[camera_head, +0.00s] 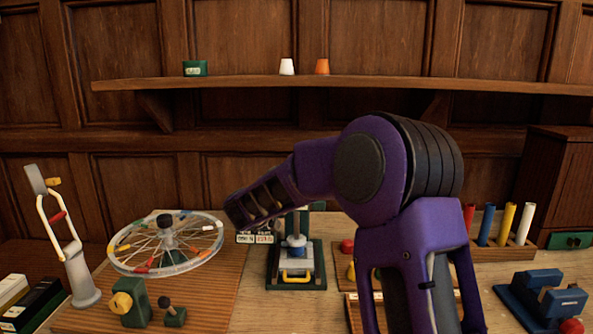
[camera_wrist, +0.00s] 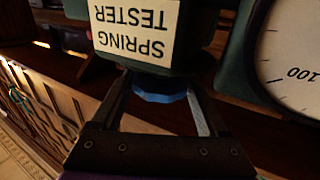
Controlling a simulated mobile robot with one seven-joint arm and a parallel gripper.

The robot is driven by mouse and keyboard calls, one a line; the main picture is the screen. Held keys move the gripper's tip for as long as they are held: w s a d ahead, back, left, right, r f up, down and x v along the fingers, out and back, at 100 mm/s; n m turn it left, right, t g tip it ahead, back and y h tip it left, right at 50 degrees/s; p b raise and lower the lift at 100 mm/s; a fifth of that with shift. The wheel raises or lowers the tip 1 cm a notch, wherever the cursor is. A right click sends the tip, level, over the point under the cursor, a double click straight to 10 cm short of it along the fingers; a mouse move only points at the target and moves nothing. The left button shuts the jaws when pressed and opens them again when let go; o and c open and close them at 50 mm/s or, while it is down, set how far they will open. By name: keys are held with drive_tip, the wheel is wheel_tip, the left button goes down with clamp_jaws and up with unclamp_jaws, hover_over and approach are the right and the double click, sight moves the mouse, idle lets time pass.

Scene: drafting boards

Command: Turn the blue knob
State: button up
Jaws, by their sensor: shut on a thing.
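The blue knob (camera_wrist: 158,97) shows in the wrist view as a low blue rim below a dark green housing. The housing carries a cream label (camera_wrist: 136,28) reading SPRING TESTER, upside down in this view. My gripper (camera_wrist: 160,91) has one finger on each side of the knob and is shut on it. A white dial (camera_wrist: 292,58) marked 100 is at the right of the wrist view. In the head view my purple arm reaches left across the middle, and I cannot make out the fingertips or their contact with the knob there.
A spoked wheel (camera_head: 133,258) and a grey stand (camera_head: 80,275) are at the left. A green-based device with a yellow handle (camera_head: 296,277) stands below my arm's end. Coloured tubes (camera_head: 507,226) and a blue device (camera_head: 543,296) are at the right. A wall shelf (camera_head: 230,82) runs behind.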

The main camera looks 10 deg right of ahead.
drive_tip(key=shift+f, duration=0.1)
drive_tip(key=o, duration=1.2)
drive_tip(key=shift+o, duration=0.2)
drive_tip(key=v, duration=1.7)
drive_tip(key=shift+a, duration=0.15)
